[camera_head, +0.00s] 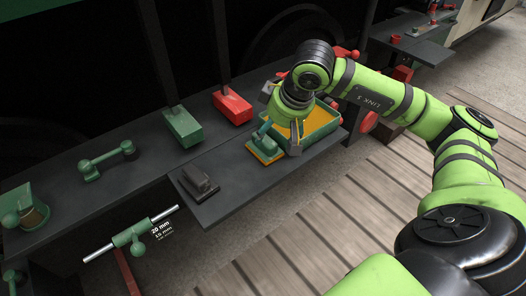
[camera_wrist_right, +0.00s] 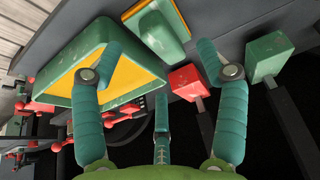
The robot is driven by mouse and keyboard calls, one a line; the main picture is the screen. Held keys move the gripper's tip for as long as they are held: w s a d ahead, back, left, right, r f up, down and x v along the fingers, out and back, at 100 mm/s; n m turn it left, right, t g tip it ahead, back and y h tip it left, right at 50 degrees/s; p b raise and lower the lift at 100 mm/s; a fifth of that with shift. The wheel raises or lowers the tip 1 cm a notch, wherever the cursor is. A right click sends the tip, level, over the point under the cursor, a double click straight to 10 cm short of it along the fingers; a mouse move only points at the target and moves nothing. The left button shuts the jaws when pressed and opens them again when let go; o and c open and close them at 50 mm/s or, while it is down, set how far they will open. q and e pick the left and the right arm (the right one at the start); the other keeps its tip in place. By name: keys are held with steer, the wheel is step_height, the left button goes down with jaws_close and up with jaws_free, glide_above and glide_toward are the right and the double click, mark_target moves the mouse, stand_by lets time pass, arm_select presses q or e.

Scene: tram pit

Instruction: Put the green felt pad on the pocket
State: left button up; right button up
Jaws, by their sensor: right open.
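A green handled pad (camera_head: 265,148) with a yellow-orange edge, which looks like the felt pad, lies on the dark shelf. It also shows at the top of the right wrist view (camera_wrist_right: 160,28). Beside it is a green open tray (camera_head: 322,125) with a yellow inside, also at left in the wrist view (camera_wrist_right: 72,75). I cannot tell whether this tray is the pocket. My right gripper (camera_head: 283,120) is above the pad and tray, partly covering the tray. In the wrist view its fingers (camera_wrist_right: 158,52) are spread and empty. My left gripper is not in view.
A grey handled block (camera_head: 198,182) is left of the pad on the front shelf. A red block (camera_head: 232,107) and green block (camera_head: 183,127) stand behind. A green bar handle (camera_head: 108,160) is further left. Slatted flooring (camera_head: 300,225) lies in front.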

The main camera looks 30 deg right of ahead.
mark_target(272, 141)
steer(key=x, duration=0.5)
steer(key=shift+s+d+f, duration=0.15)
steer(key=shift+d+f, duration=0.15)
steer(key=shift+c, duration=0.4)
steer(key=shift+r, duration=0.1)
steer(key=c, duration=1.3)
